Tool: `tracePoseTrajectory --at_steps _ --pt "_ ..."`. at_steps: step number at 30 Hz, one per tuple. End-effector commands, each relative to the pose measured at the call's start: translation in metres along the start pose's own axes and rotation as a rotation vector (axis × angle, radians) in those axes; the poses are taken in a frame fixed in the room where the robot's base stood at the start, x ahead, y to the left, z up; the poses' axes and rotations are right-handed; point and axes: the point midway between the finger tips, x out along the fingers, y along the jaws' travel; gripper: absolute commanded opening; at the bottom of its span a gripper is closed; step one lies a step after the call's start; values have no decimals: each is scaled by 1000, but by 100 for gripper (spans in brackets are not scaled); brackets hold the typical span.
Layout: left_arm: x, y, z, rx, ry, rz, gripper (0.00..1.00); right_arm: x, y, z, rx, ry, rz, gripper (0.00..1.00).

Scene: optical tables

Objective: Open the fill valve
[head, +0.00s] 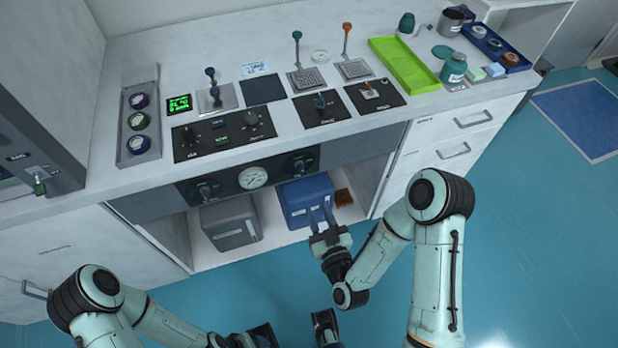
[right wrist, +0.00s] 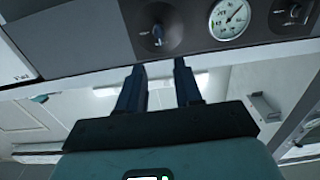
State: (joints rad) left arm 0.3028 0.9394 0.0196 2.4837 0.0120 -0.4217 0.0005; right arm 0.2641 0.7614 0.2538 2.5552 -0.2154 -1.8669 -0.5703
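A dark front panel under the counter carries a left valve knob (head: 207,190), a round white gauge (head: 253,178) and a right valve knob (head: 299,166). Their labels are too small to read, so I cannot tell which is the fill valve. My right gripper (head: 322,216) is open and empty, below the right knob and in front of the blue box. In the right wrist view its two fingers (right wrist: 160,90) stand apart below one knob (right wrist: 157,38), not touching it; the gauge (right wrist: 229,18) is beside it. My left gripper (head: 260,338) is low at the picture's bottom edge, partly cut off.
A blue box (head: 306,198) and a grey box (head: 230,222) stand in the open shelf below the panel. The counter (head: 130,75) above holds lever valves, dark control plates and a green tray (head: 404,65). White drawers are at the right; the floor in front is clear.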

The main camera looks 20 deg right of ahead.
Motion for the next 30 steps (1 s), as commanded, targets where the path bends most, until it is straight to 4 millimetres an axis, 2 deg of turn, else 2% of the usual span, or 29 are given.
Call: tracePoseTrajectory --at_steps 9,12,21,25,30 --pt "32 -7 -27 -1 67 5 70 29 1 4 -1 6 3 34" --pt "23 -5 -22 0 59 5 70 53 1 -1 1 5 3 34" --pt "23 -4 -22 1 57 5 70 111 1 0 1 1 3 34" --pt "23 -5 -22 0 59 5 70 125 1 0 0 0 2 34" --pt "23 -5 -23 0 61 5 70 132 0 0 1 -1 1 34"
